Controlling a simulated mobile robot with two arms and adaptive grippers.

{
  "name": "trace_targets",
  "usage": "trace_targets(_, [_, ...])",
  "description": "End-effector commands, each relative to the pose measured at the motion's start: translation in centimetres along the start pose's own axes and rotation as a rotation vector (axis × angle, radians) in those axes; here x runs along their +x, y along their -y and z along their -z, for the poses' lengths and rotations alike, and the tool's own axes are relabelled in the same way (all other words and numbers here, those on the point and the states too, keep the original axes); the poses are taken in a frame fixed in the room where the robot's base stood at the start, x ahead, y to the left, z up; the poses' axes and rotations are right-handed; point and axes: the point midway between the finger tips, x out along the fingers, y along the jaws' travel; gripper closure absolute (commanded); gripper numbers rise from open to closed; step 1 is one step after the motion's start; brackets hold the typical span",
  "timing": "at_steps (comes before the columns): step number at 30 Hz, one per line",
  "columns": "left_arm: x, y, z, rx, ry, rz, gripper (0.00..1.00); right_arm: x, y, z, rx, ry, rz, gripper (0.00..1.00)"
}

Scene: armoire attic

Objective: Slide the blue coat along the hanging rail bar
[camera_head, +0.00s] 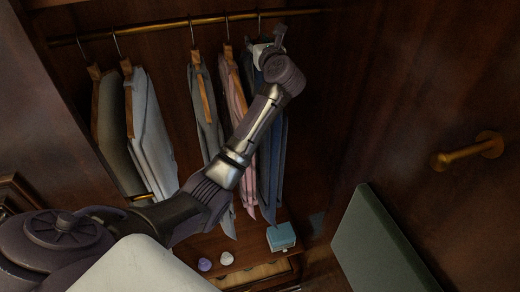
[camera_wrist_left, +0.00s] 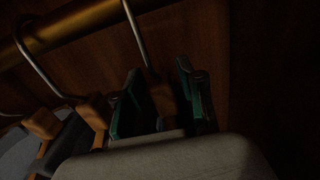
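The blue coat (camera_head: 270,170) hangs at the right end of the row in the wardrobe, partly hidden by my left arm. The brass rail bar (camera_head: 170,24) runs across the top of the wardrobe and crosses the upper left of the left wrist view (camera_wrist_left: 62,28). My left gripper (camera_head: 264,52) is at the top of the coat, just below the rail. In the left wrist view its green-padded fingers stand on both sides of a wooden hanger neck (camera_wrist_left: 162,94), which fills the gap between them. The hanger's hook goes up to the rail. My right gripper is not in view.
A pink garment (camera_head: 236,98) hangs close left of the coat, then a grey one (camera_head: 205,105). A pale (camera_head: 150,130) and a dark garment (camera_head: 110,118) hang farther left. A blue box (camera_head: 281,237) lies below. The wardrobe door (camera_head: 430,90) stands right.

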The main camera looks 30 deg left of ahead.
Motion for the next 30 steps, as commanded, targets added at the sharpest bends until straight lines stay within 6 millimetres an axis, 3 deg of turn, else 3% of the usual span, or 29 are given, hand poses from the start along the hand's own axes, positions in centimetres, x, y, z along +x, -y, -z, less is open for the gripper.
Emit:
trace_targets(1, [-0.01, 0.00, 0.02, 0.000, 0.000, 0.000, 0.75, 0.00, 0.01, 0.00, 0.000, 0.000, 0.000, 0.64])
trace_targets(6, [-0.02, 0.00, 0.02, 0.000, 0.000, 0.000, 1.00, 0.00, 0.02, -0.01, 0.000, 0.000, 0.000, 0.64])
trace_targets(30, [-0.04, -0.03, -0.85, -0.002, 0.007, 0.000, 1.00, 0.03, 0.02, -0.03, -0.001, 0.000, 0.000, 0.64])
